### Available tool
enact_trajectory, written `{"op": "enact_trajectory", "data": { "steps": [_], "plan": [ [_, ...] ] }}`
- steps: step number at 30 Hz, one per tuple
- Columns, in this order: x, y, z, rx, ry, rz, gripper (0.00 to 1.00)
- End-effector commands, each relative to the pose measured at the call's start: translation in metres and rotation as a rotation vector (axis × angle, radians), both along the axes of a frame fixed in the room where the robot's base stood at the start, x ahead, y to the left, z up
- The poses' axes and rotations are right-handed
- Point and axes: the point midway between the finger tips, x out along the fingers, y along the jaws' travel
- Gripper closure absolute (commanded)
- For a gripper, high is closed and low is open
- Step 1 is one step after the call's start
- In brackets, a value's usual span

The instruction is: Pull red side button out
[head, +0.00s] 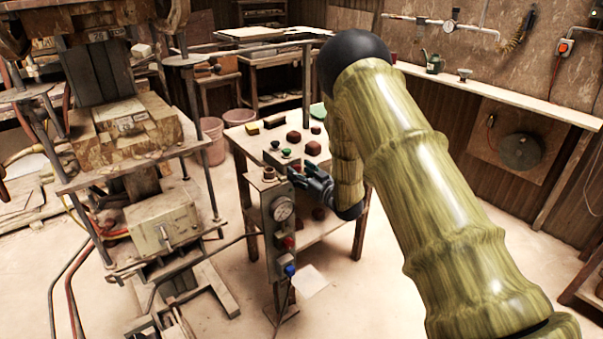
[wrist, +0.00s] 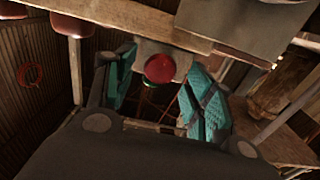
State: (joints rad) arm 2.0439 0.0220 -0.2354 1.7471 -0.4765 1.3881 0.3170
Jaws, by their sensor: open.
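A round red button (wrist: 160,68) on a small grey mount shows in the wrist view, seen face-on between my fingers. My gripper (wrist: 160,82) has its two teal fingers spread, one on each side of the button, with gaps to both. I cannot tell how deep the button sits between them. In the head view, my gripper (head: 297,176) is at the upper right side of the grey control box (head: 256,222). The red button is not clearly visible there, probably hidden by the gripper. A red part (head: 288,243) shows lower on the box.
The box also carries a gauge (head: 282,208) and a blue part (head: 290,270). Behind it stands a table (head: 258,143) with several small coloured pieces. The large press (head: 125,145) stands at the left. Open floor (head: 375,290) lies in front of the table.

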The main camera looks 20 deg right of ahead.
Motion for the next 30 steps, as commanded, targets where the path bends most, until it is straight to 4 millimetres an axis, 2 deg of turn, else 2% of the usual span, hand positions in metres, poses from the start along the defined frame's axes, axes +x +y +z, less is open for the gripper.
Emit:
{"op": "enact_trajectory", "data": {
  "steps": [5, 18, 24, 30],
  "plan": [
    [-0.016, -0.008, 0.000, 0.000, 0.002, -0.004, 0.46],
    [-0.089, -0.034, -0.001, 0.001, 0.003, -0.004, 0.46],
    [-0.107, -0.041, 0.000, 0.001, 0.001, -0.002, 0.46],
    [-0.112, -0.043, 0.000, 0.000, 0.001, -0.003, 0.46]
  ]
}}
